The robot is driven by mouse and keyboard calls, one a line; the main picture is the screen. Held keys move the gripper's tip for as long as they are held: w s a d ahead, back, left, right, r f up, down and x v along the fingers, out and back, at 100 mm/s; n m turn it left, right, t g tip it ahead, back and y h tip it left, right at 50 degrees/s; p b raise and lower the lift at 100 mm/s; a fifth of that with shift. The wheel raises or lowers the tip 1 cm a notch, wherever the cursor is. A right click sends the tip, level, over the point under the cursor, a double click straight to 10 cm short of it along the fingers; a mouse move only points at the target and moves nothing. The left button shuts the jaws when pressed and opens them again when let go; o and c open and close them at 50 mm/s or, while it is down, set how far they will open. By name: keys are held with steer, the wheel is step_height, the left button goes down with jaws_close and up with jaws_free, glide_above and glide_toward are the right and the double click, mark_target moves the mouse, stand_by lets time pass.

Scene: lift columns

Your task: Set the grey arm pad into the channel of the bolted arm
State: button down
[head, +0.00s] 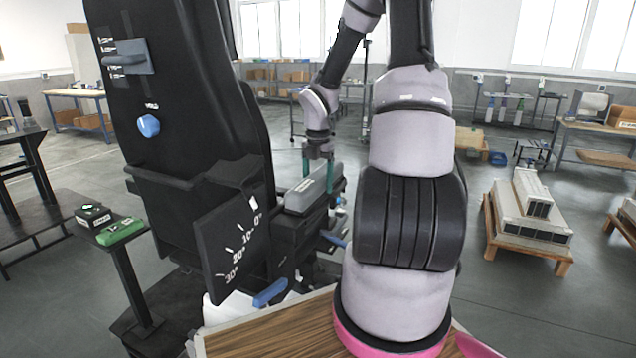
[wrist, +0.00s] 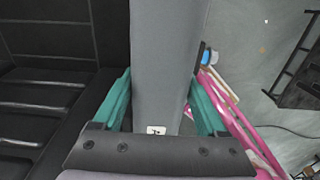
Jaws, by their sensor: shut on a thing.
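The grey arm pad (head: 308,194) is a long grey block beside the black chair, gripped between the teal fingers of my gripper (head: 319,172). In the wrist view the pad (wrist: 167,70) runs away from the camera between both fingers (wrist: 160,105), with a small white label at its near end. In the head view the pad appears directly over the dark bolted arm (head: 312,222) on the chair's side. I cannot tell whether the pad touches the arm or sits in its channel; the channel is hidden under the pad.
The tall black chair (head: 190,100) stands close on the left. An angle-marked plate (head: 232,240) and a blue lever (head: 270,293) are in front of the arm. Open floor lies right, before a pallet (head: 530,245).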

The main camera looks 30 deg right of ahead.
steer(key=shift+f, duration=0.2)
steer(key=shift+f, duration=0.15)
stand_by(0.4)
jaws_free()
stand_by(0.5)
steer(key=shift+r, duration=0.8)
steer(key=shift+r, duration=0.25)
